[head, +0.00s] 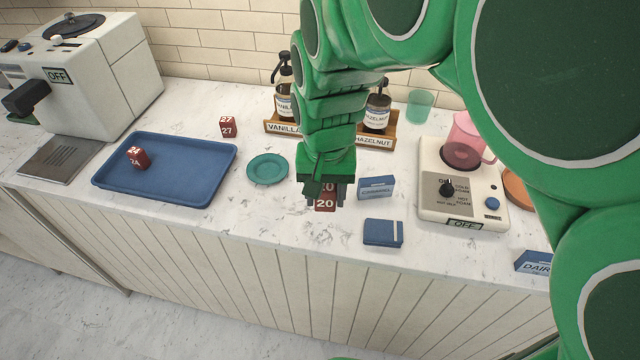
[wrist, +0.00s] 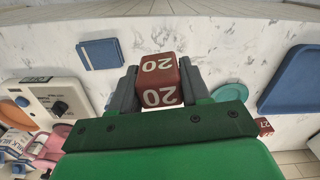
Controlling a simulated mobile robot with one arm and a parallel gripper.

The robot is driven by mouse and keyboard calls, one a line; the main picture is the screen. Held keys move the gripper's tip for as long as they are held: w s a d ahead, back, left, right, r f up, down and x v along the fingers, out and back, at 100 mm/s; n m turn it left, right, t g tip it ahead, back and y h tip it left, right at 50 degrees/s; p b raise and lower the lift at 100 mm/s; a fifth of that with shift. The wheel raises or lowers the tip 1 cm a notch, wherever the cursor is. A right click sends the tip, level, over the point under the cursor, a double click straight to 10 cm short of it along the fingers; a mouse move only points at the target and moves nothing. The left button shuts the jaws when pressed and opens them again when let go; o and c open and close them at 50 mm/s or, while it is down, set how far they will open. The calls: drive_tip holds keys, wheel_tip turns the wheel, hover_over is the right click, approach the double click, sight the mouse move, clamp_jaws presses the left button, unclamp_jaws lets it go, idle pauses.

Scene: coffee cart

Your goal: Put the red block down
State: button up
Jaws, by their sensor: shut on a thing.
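My gripper (head: 325,192) is shut on a red block marked 20 (head: 325,206), over the counter near its front edge. The wrist view shows the red block (wrist: 159,82) between the two dark fingers of my gripper (wrist: 158,85). I cannot tell whether the block touches the counter. A second red block, marked 24 (head: 138,158), sits on the blue tray (head: 200,188) at the left. A third red block, marked 27 (head: 228,126), stands on the counter behind the tray.
A teal saucer (head: 267,169) lies left of my gripper. A blue box (head: 376,187) and a flat blue packet (head: 383,233) lie to its right. A white frother (head: 462,195) stands farther right. Syrup bottles stand in a wooden rack (head: 280,128) behind. Bare counter lies between tray and saucer.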

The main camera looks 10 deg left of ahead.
drive_tip(key=shift+s+d+r, duration=0.35)
drive_tip(key=shift+s, duration=0.2)
drive_tip(key=shift+a, duration=0.1)
drive_tip(key=w+a+m, duration=0.1)
drive_tip(key=w+a, duration=0.3)
drive_tip(key=a, duration=1)
drive_tip(key=w+a+m, duration=0.1)
drive_tip(key=w+a, duration=0.2)
drive_tip(key=a, duration=1.1)
drive_tip(key=shift+w+a+f, duration=2.35)
drive_tip(key=shift+a, duration=0.15)
drive_tip(key=shift+w+a+f, duration=2.3)
drive_tip(key=shift+w+a, duration=0.05)
drive_tip(key=shift+a, duration=0.15)
drive_tip(key=shift+f, duration=1.5)
